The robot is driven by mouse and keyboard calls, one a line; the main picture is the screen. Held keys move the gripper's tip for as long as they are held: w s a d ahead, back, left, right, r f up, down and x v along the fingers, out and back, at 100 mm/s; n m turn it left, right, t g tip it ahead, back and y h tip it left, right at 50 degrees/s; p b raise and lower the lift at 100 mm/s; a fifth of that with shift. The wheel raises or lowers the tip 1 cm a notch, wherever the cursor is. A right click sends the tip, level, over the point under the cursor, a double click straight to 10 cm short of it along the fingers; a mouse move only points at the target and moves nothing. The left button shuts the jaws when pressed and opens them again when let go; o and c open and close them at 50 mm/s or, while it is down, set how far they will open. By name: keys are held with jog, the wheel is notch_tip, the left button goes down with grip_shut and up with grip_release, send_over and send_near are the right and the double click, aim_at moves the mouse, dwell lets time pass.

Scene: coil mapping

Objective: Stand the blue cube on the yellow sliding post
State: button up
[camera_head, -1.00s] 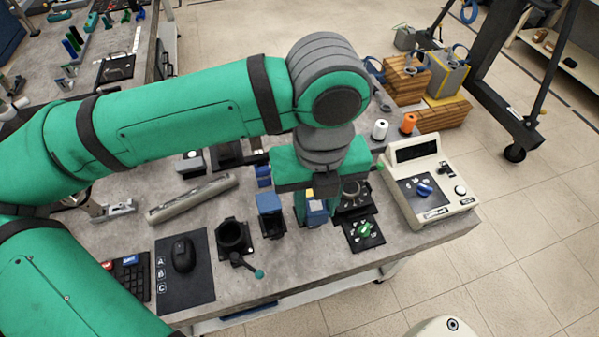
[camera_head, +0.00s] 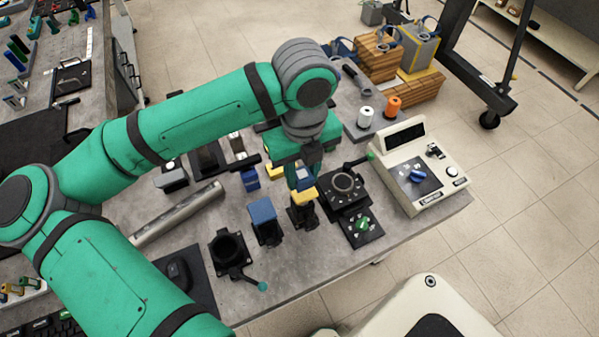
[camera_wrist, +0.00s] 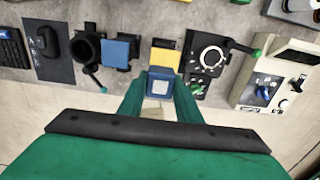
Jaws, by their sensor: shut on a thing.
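My gripper (camera_head: 303,182) is shut on the blue cube (camera_head: 305,172), which has a paler square on its face. The cube also shows between the green fingers in the wrist view (camera_wrist: 159,85). The yellow sliding post (camera_head: 304,194) has a yellow top on a black base and stands just below the cube in the head view. In the wrist view its yellow top (camera_wrist: 165,57) lies just beyond the cube, partly covered by it. I cannot tell whether cube and post touch.
A blue-topped black post (camera_head: 262,211) stands just left of the yellow one. A black dial unit (camera_head: 344,188) and a green-knob panel (camera_head: 362,227) are close on the right. A cream console (camera_head: 418,170) stands further right, and a black ring holder (camera_head: 227,252) is at left.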

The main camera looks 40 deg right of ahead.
aim_at(303, 181)
jog(key=shift+w+d+f, duration=0.1)
jog(key=shift+d+f, duration=0.15)
jog(key=shift+f, duration=0.25)
jog(key=shift+w+d+f, duration=0.1)
jog(key=shift+w+f, duration=0.05)
jog(key=shift+f, duration=0.75)
jog(key=shift+w+d+f, duration=0.1)
jog(key=shift+f, duration=0.75)
jog(key=shift+f, duration=0.1)
jog(key=o, duration=1.1)
jog(key=shift+c, duration=0.2)
notch_tip(303, 181, up, 12)
jog(key=shift+r, duration=0.1)
jog(key=shift+w+a, duration=0.1)
